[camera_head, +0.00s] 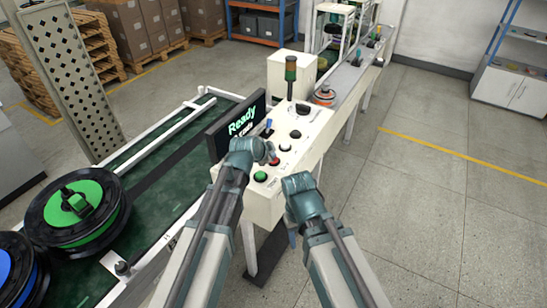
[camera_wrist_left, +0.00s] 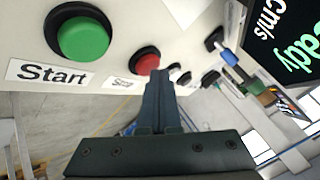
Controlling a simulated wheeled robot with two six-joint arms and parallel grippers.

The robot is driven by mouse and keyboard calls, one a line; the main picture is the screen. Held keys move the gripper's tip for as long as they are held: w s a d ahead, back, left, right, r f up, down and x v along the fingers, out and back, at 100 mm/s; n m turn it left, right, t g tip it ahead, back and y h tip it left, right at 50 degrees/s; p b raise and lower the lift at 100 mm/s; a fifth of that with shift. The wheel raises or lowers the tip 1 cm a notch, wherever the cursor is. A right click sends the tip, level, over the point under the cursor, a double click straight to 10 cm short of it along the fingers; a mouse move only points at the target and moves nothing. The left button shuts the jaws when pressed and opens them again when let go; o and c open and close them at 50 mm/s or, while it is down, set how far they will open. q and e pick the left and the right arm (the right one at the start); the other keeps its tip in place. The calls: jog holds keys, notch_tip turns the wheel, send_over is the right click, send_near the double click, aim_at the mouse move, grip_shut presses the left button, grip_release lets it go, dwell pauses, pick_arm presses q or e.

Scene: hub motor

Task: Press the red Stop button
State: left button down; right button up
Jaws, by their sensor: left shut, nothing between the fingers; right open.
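The red Stop button (camera_wrist_left: 146,61) sits in a black ring on the cream control panel, beside its "Stop" label, in the left wrist view. It also shows small in the head view (camera_head: 275,161). My left gripper (camera_wrist_left: 158,75) is shut and empty, its fingertips overlapping the edge of the red button in the wrist view. I cannot tell whether they touch it. The green Start button (camera_wrist_left: 83,38) is left of it in the wrist view. My right gripper (camera_head: 297,183) is open, low at the panel's near right side in the head view.
A screen reading "Ready" (camera_head: 240,125) stands at the panel's left. A signal lamp (camera_head: 291,75) rises behind the panel. A conveyor (camera_head: 150,185) with a green-and-black wheel hub (camera_head: 75,212) runs at left. Open floor (camera_head: 430,200) lies at right.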

pick_arm(q)
jog(key=shift+r+p, duration=0.5)
jog(key=shift+r, duration=0.2)
notch_tip(320, 180, up, 5)
jog(key=p, duration=0.5)
dwell(0.5)
jog(key=s+f+n+g, duration=0.1)
jog(key=s, duration=0.3)
jog(key=s+f+n+g+y, duration=0.1)
jog(key=s+f+g, duration=0.1)
jog(key=s, duration=0.3)
jog(key=s+d+f+n+g, duration=0.1)
jog(key=s+f+n, duration=0.1)
jog(key=s, duration=0.2)
jog(key=shift+s+g, duration=0.3)
jog(key=shift+s, duration=0.1)
jog(key=s+a+n+g+y, duration=0.1)
jog(key=s+n+g+y, duration=0.1)
jog(key=s, duration=0.5)
jog(key=s+a+f+n+g+y, duration=0.1)
jog(key=s+a+n+g, duration=0.1)
jog(key=s, duration=0.4)
jog(key=shift+s+f+n+y, duration=0.3)
jog(key=shift+s+n+y, duration=0.1)
jog(key=shift+n, duration=0.4)
jog(key=shift+a, duration=0.1)
